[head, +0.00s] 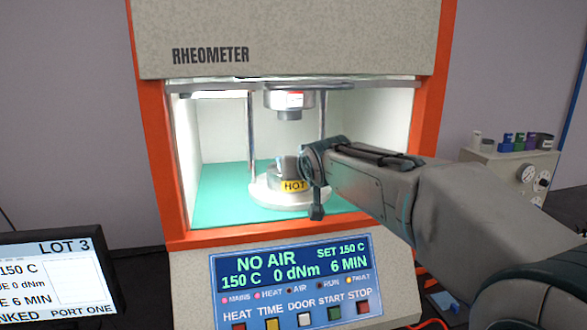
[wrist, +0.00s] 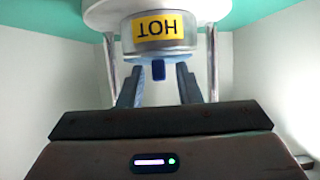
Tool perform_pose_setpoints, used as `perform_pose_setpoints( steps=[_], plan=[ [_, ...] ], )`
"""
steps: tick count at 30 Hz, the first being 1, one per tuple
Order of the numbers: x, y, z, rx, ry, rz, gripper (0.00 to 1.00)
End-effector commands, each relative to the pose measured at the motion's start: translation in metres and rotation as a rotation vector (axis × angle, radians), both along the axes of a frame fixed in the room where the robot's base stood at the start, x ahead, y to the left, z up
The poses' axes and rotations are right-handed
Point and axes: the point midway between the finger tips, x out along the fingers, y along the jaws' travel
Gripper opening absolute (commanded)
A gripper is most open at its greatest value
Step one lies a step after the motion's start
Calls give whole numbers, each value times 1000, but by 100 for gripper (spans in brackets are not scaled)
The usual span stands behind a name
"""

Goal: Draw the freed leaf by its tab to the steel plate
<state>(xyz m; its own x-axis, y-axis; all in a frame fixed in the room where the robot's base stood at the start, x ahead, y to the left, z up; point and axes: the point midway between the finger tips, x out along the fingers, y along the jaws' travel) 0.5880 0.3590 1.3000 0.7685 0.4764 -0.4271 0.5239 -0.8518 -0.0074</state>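In the wrist view a pale blue leaf (wrist: 181,60) shows as a thin rim along the face of the metal die marked HOT (wrist: 190,41). Its dark blue tab (wrist: 158,70) sticks out toward my gripper (wrist: 158,84). My gripper's two fingers are apart, one on each side of the tab, with clear gaps and nothing held. In the head view my gripper (head: 286,166) is inside the chamber at the HOT die (head: 275,186); my wrist hides part of the die, and the leaf cannot be made out. I cannot identify the steel plate in either view.
The upper die (head: 289,99) hangs above the lower one, with upright rods (head: 251,135) around them. The orange chamber frame (head: 155,150) bounds the opening. The teal chamber floor (head: 220,200) is clear at left. The control panel (head: 290,265) below reads NO AIR.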

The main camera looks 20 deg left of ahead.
Motion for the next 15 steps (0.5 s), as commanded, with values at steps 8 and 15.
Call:
perform_pose_setpoints(
  steps=[8,15],
  plan=[
    [1,0,-1,0,0,0,31],
    [1,0,0,0,0,0,0]
  ],
)
